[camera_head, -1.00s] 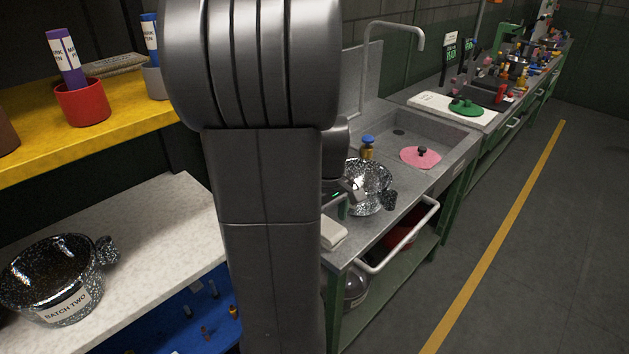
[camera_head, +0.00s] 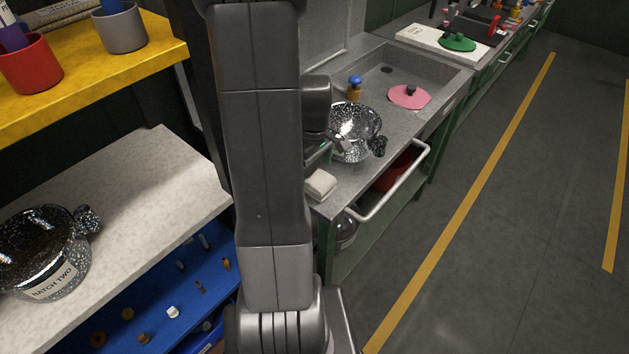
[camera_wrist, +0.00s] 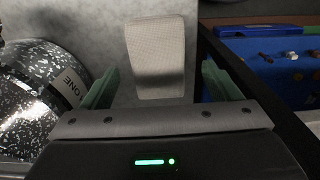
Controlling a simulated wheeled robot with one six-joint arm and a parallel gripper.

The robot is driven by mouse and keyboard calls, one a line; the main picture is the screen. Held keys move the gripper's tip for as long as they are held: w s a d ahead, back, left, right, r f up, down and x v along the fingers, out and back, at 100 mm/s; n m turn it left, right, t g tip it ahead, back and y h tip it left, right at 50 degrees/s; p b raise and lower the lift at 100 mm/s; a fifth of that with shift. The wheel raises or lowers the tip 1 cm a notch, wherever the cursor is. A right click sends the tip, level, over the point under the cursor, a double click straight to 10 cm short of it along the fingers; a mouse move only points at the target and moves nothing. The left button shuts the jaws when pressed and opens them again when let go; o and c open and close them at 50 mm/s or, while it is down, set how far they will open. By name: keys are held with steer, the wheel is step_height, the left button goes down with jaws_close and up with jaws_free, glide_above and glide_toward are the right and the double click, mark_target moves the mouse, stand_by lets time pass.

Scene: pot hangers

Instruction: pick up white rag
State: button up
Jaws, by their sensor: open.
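The white rag (camera_head: 320,185) is a small folded off-white pad. It lies on the near left corner of the grey sink counter (camera_head: 411,128), in front of the speckled pot. In the wrist view the rag (camera_wrist: 157,55) lies ahead of my gripper (camera_wrist: 158,85), between the lines of its two green fingers. The fingers are open and apart, with nothing held between them. A dark shadow crosses the rag's near part. In the head view my arm hides most of the gripper.
A speckled pot (camera_head: 356,131) stands beside the rag; in the wrist view this pot (camera_wrist: 35,90) is close to the left finger. A blue-topped bottle (camera_head: 354,88) and pink lid (camera_head: 409,96) are farther back. A metal rail (camera_head: 396,186) runs along the counter front.

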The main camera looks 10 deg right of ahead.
mark_target(315, 176)
steer(key=shift+w+d+f+p, duration=0.1)
steer(key=shift+f+p, duration=0.1)
steer(key=shift+f, duration=1)
steer(key=shift+w+f+p, duration=0.1)
steer(key=shift+f+p, duration=0.05)
steer(key=shift+f, duration=1.05)
steer(key=c, duration=1.1)
steer(key=shift+s+r+b, duration=0.1)
steer(key=shift+r+b, duration=0.2)
steer(key=shift+r, duration=4.75)
